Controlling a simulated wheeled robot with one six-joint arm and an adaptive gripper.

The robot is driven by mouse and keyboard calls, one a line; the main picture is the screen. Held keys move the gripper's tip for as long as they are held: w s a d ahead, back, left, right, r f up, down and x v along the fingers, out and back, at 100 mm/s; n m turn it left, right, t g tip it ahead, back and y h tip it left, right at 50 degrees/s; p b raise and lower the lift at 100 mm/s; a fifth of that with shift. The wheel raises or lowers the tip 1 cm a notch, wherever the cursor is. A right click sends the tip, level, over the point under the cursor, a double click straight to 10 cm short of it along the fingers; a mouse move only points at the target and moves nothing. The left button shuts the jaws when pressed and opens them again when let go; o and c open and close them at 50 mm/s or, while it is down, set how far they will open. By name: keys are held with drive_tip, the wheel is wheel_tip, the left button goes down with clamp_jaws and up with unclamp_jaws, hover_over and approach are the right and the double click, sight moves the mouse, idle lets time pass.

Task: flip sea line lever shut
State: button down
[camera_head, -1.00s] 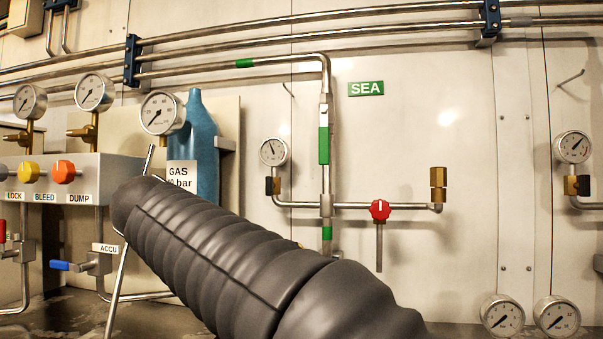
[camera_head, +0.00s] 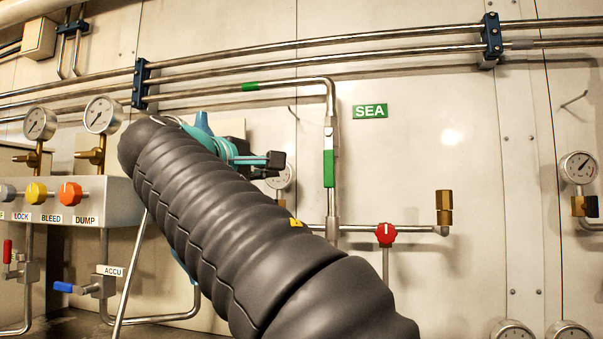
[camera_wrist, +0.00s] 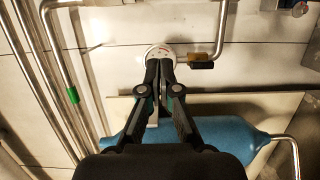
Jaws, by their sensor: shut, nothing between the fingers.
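The sea line lever, a green sleeved handle (camera_head: 329,168), stands upright along the vertical pipe just left of and below the SEA sign (camera_head: 370,111) in the head view. I do not make it out in the wrist view. My gripper (camera_head: 285,160), partly hidden behind my arm, is left of the lever and apart from it. In the wrist view my gripper's fingers (camera_wrist: 160,66) are together and empty, their tips in front of a small round gauge (camera_wrist: 160,52).
The same gauge (camera_head: 286,180) shows partly behind my gripper. A red knob (camera_head: 386,233) sits on the lower pipe. A blue cylinder (camera_wrist: 200,145) lies below the fingers in the wrist view. A valve block (camera_head: 120,200) is at left.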

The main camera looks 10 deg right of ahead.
sight(329, 158)
drive_tip(key=p+x, duration=0.1)
drive_tip(key=x, duration=0.8)
drive_tip(key=shift+w+d, duration=0.25)
drive_tip(key=d, duration=0.2)
drive_tip(key=s+d+b, duration=0.1)
drive_tip(key=shift+s+d, duration=0.2)
drive_tip(key=shift+d, duration=0.15)
drive_tip(key=shift+s, duration=0.1)
